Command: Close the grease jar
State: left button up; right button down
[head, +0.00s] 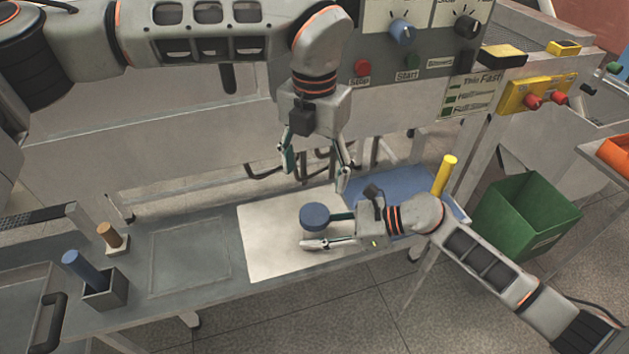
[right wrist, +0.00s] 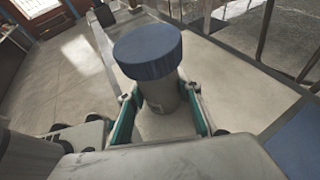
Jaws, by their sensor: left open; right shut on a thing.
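The grease jar (right wrist: 163,95) has a grey body and a wide blue lid (right wrist: 148,50), which sits on its top. In the head view the lid (head: 315,215) hides most of the body. The jar stands on the pale mat (head: 262,240). My right gripper (head: 322,230) is shut on the jar body from the right, below the lid; its fingers also show on either side of the body in the right wrist view (right wrist: 160,98). My left gripper (head: 315,175) is open and empty, pointing down above the lid and apart from it. I cannot tell whether the lid is screwed tight.
A blue mat (head: 385,183) and a yellow cylinder (head: 445,175) are at the bench's right end. A blue cylinder (head: 82,266) in a grey holder (head: 105,290) and a brown piece (head: 110,235) stand left. The machine's control panel (head: 430,50) rises behind. A green bin (head: 530,215) stands right.

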jog(key=c, duration=1.4)
grip_release()
jog(key=shift+o, duration=0.2)
jog(key=shift+d, duration=0.1)
jog(key=v, duration=1.2)
